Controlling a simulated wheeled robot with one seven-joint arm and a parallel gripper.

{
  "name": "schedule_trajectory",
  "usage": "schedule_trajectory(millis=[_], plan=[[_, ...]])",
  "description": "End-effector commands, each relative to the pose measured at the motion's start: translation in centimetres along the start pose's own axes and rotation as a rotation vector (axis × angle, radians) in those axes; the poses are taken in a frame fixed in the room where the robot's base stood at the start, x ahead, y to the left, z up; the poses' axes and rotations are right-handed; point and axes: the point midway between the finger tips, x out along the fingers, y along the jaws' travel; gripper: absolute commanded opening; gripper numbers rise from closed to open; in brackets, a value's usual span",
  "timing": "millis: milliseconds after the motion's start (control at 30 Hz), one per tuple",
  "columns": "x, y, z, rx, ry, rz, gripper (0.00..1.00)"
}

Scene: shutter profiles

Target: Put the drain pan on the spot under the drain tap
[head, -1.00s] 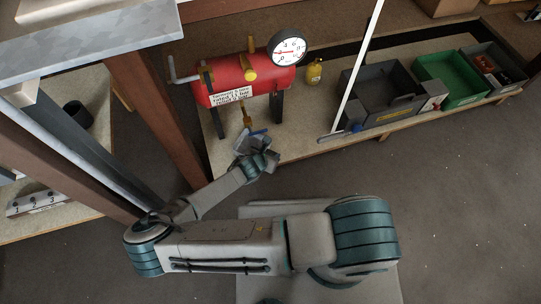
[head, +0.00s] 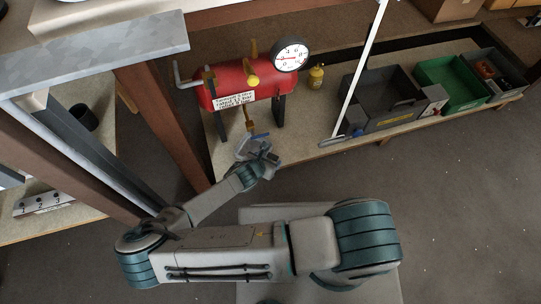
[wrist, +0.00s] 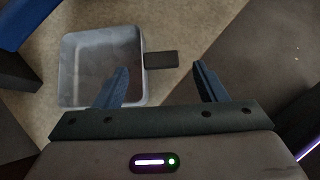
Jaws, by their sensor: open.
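The drain pan (wrist: 100,42) is a shallow grey square tray with a dark flat tab handle (wrist: 161,59) on its right side in the wrist view. It lies on the bench top. My gripper (wrist: 161,68) is open, with the tab ahead of and between its fingertips, not gripped; the left finger overlaps the pan in the picture. In the head view my gripper (head: 262,156) is at the bench's front edge, below the red tank (head: 232,92). The brass drain tap (head: 249,121) hangs under the tank. The spot under it cannot be made out.
The tank has dark legs (head: 278,110) and a round gauge (head: 290,55). A yellow bottle (head: 316,77), a white post (head: 357,75), a grey bin (head: 380,105) and a green bin (head: 452,85) stand to the right. A brown post (head: 165,125) is close on the left.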

Motion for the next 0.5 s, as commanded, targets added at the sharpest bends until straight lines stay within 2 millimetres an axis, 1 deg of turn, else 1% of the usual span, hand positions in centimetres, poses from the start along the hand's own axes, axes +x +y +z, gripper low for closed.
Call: schedule_trajectory(millis=[33, 200, 333, 400, 500], plan=[[-1.7, 0.1, 0.3, 0.0, 0.001, 0.003, 0.65], [-5.2, 0.1, 0.3, 0.0, 0.001, 0.003, 0.65], [-7.1, 0.1, 0.2, 0.0, 0.0, 0.002, 0.65], [-7.8, 0.0, 0.1, 0.0, 0.001, 0.001, 0.65], [-8.3, 0.0, 0.1, 0.0, 0.0, 0.0, 0.65]])
